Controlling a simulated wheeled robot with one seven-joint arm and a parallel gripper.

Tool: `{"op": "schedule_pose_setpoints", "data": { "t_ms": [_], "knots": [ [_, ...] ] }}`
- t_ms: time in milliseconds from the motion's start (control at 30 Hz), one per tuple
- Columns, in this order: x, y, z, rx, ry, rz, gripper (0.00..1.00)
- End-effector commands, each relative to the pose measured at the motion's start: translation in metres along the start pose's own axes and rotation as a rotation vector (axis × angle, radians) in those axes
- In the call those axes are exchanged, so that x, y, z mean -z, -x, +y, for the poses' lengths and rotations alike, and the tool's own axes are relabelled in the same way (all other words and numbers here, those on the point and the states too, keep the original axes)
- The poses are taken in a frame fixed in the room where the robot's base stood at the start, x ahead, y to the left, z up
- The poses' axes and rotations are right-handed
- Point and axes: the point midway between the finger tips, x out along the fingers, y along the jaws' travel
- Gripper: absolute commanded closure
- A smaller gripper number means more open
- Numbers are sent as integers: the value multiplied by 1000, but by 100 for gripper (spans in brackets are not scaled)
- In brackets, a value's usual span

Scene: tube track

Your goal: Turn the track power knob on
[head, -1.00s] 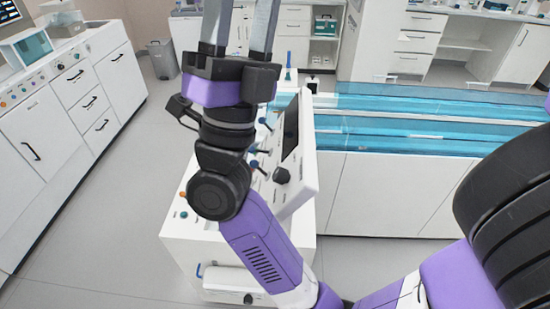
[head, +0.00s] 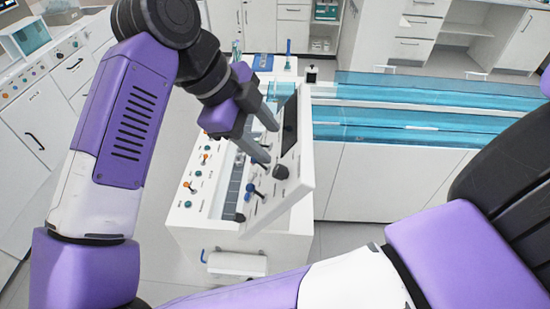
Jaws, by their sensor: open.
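A white control panel (head: 301,160) stands tilted on a white console (head: 205,232). It carries a round black knob (head: 281,172), probably the track power knob; its label and setting are too small to read. My gripper (head: 268,142) is open and empty, with its two grey fingers pointing down and right toward the panel. The lower fingertip is just above and left of the black knob; I cannot tell whether it touches the panel. The fingers hide part of the panel's upper left face.
Blue-tipped levers (head: 250,190) stick out left of the knob, close to the fingers. Small orange and teal buttons (head: 193,187) sit on the console top. The clear blue tube track (head: 400,128) runs right from behind the panel. Open floor lies left of the console.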

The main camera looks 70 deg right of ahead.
Motion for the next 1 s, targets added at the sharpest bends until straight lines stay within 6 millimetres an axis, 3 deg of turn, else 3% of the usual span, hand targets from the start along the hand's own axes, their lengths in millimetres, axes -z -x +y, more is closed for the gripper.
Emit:
{"op": "schedule_pose_setpoints", "data": {
  "t_ms": [100, 267, 700, 1000],
  "knots": [
    [-9, -1, 14, -59, 88, -33, 50],
    [-10, -9, 17, -71, 110, -39, 50],
    [-11, -68, 20, -67, 105, -35, 50],
    [-12, -78, 21, -67, 105, -38, 50]
  ]
}}
